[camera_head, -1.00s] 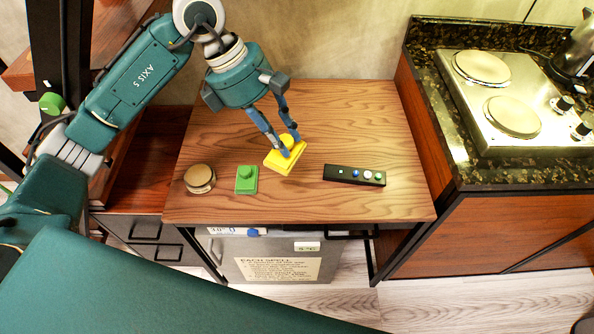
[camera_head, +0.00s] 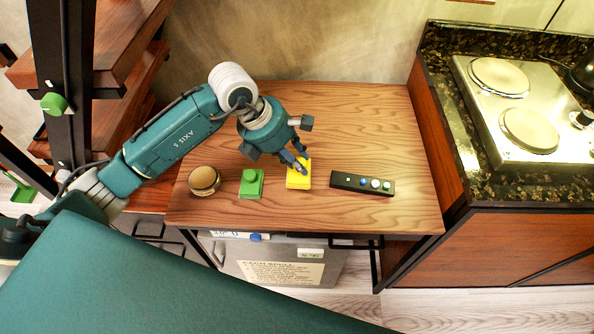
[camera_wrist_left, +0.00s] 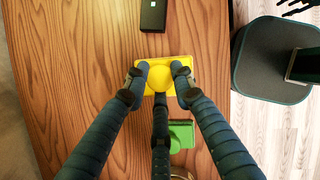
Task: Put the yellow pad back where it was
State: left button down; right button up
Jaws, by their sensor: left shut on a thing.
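The yellow pad (camera_head: 297,179) is a square plate with a round knob on top. It is at the front of the wooden table (camera_head: 370,120), between the green pad and the black strip. My left gripper (camera_head: 299,166) is above the pad with its fingers shut on the knob. In the left wrist view the yellow pad (camera_wrist_left: 178,62) lies between the gripper's fingertips (camera_wrist_left: 160,78). I cannot tell whether the pad touches the table. My right gripper is not in view.
The green pad (camera_head: 251,184) and a round tan-topped object (camera_head: 204,181) stand left of the yellow pad. A black strip with several buttons (camera_head: 362,184) lies to its right. A counter with a hob (camera_head: 530,110) stands at the right. The table's back is clear.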

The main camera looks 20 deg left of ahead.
aim_at(294, 171)
pick_arm(q)
notch_tip(294, 171, down, 6)
jog(key=shift+r+p, duration=0.1)
jog(key=shift+p, duration=0.2)
jog(key=c, duration=1.4)
grip_release()
jog(key=shift+c, duration=0.2)
jog(key=b+v, duration=0.1)
jog(key=v, duration=1.1)
jog(key=shift+d, duration=0.1)
